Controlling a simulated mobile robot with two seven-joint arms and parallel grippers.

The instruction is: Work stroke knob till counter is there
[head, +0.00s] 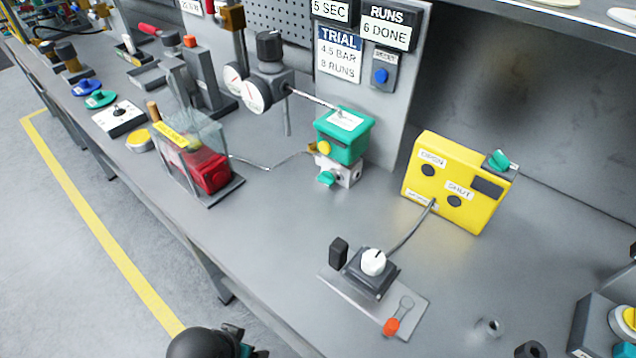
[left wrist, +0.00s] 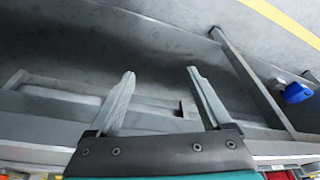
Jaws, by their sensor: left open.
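A white knob (head: 373,262) with a dark pointer line sits on a black box on a grey plate (head: 410,318); I take it for the stroke knob. A cable runs from it to a yellow box (head: 458,180) marked OPEN and SHUT. The counter (head: 388,29) reads RUNS 6 DONE. The trial card (head: 340,54) reads 4.5 BAR, 8 RUNS. A green and white valve actuator (head: 343,137) stands mid-bench. My left gripper (left wrist: 161,73) is open and empty in the left wrist view, apart from the knob. My right gripper is not in view.
A black block (head: 338,252) stands beside the knob and an orange-red tag (head: 391,326) lies on the plate. A blue reset button (head: 380,76) is under the counter. Gauges (head: 255,95) and a clear-guarded red part (head: 208,172) stand left. Bench left of the plate is clear.

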